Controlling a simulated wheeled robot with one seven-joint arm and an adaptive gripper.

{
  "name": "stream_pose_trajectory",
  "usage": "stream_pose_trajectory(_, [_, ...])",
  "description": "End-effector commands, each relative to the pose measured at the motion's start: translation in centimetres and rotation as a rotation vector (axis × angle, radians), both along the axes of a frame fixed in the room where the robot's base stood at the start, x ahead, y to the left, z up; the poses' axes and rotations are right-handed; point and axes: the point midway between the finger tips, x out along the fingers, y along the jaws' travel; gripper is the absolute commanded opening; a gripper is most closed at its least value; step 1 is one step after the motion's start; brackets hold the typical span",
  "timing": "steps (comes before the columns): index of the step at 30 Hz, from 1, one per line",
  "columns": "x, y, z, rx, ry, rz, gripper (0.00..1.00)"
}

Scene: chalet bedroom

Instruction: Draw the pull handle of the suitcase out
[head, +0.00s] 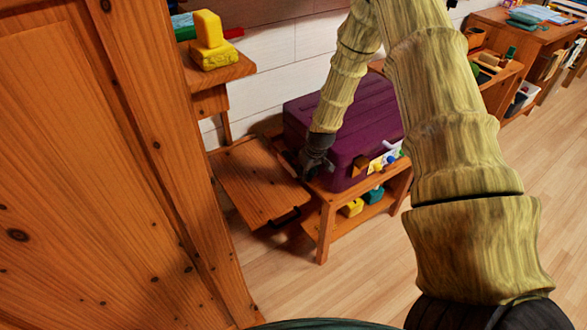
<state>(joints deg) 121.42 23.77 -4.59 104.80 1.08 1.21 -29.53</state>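The purple suitcase (370,125) lies on a low wooden bench (326,222) in the middle of the head view. My arm comes down from the top right and crosses in front of part of it. My dark gripper (311,172) is low at the left end of the suitcase, near the bench's left edge. It is small and dark here, so I cannot tell if its fingers are open or shut, or if they touch anything. I cannot make out the pull handle; the gripper and shadow cover that end of the suitcase.
A flat wooden panel (255,180) with a dark handle (285,217) sits just left of the gripper. A large wooden cabinet (90,180) fills the left. Small items (385,161) lie at the suitcase's front right. A desk stands at upper right. Floor at right is clear.

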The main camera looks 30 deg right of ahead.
Motion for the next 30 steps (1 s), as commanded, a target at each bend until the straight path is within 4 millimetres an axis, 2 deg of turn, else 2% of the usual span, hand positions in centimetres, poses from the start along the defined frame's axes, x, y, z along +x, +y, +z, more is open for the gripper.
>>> stream_pose_trajectory(2, [0.0,0.0,0.0,0.0,0.0,0.0,0.04])
stream_pose_trajectory(8, [0.0,0.1,0.0,0.0,0.0,0.0,0.04])
stream_pose_trajectory(30, [-0.2,3.5,0.1,-0.001,0.001,0.002,0.04])
